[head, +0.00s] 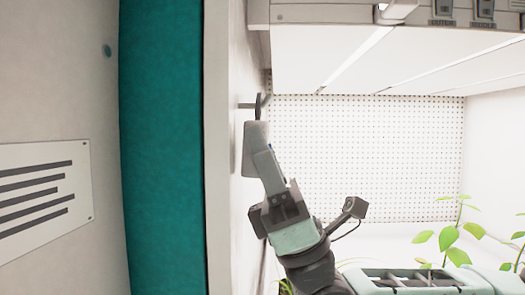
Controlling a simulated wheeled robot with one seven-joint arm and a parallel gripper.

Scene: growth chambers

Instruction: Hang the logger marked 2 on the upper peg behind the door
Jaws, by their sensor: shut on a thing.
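My gripper (266,168) reaches up from the lower middle and is shut on a grey logger (254,134). The logger is upright, close to the pale inner face at the door's edge. A dark loop (259,104) stands at its top. A thin dark peg (244,105) sticks out at the loop's height. The loop and peg overlap in this view, and I cannot tell whether the loop is around the peg or only in front of it. The logger's number is not visible. No second peg can be made out clearly.
A teal strip (160,150) and a panel with a printed label (45,195) fill the left. Behind is a perforated wall (365,150) under a white ceiling panel (390,60). Leafy plants (448,237) stand at the lower right. The space right of my gripper is open.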

